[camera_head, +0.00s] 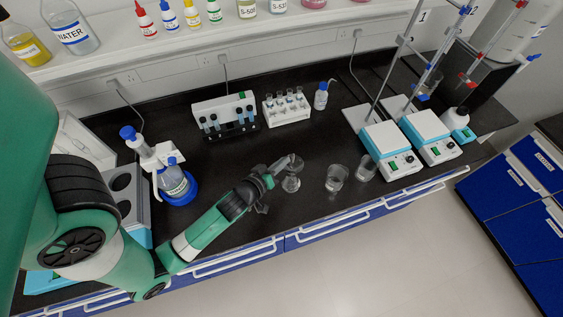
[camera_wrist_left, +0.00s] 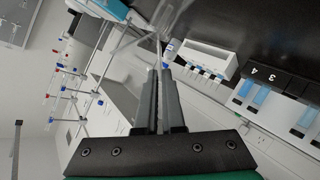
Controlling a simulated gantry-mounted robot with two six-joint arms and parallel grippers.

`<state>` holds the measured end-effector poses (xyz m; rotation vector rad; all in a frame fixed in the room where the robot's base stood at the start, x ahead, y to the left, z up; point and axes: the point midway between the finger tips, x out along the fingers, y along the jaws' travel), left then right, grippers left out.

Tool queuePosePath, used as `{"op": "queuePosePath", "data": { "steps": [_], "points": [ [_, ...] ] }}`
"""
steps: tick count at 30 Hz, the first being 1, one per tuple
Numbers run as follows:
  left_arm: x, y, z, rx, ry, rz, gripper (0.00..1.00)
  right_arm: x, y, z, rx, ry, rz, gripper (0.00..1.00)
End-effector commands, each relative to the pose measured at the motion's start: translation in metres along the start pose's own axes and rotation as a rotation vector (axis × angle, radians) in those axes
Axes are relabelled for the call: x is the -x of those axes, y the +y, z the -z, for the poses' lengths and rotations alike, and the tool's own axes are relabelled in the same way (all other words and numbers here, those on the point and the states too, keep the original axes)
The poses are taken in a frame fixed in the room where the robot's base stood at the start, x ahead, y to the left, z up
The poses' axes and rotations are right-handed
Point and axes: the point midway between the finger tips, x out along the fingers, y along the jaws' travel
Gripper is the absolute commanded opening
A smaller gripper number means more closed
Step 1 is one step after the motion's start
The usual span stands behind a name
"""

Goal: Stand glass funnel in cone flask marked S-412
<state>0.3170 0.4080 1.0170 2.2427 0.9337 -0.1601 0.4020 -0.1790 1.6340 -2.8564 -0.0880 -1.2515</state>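My left gripper (camera_head: 283,166) reaches over the bench from the left. Its fingers are close together in the left wrist view (camera_wrist_left: 160,72), shut on a clear glass funnel (camera_wrist_left: 168,18) at their tips. In the head view the funnel (camera_head: 296,161) shows faintly at the fingertips, directly above a small clear glass vessel (camera_head: 291,184) that looks like the cone flask. The funnel and flask overlap in this view, so I cannot tell whether they touch. No S-412 mark is readable. My right gripper is not in view.
Two clear glass vessels (camera_head: 337,178) (camera_head: 366,168) stand to the right of the flask. Hotplates (camera_head: 391,148) with stands are farther right. The bench's front edge is close.

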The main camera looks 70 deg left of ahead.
Motion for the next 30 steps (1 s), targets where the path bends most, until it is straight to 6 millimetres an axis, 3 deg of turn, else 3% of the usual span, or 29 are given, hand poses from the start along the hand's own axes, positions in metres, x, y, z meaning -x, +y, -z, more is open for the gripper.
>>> {"op": "queuePosePath", "data": {
  "steps": [1, 6, 17, 30],
  "points": [
    [0.000, -0.001, 0.000, 0.000, -0.002, 0.002, 0.14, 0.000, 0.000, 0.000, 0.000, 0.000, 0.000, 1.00],
    [0.000, -0.001, 0.000, 0.000, -0.002, 0.002, 0.40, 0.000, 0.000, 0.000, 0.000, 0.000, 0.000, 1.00],
    [0.007, 0.000, -0.001, -0.002, -0.003, 0.001, 0.40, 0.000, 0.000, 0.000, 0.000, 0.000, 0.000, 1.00],
    [0.099, -0.001, -0.005, -0.006, -0.009, -0.003, 0.40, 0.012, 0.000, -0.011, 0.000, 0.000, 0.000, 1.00]
  ]
}}
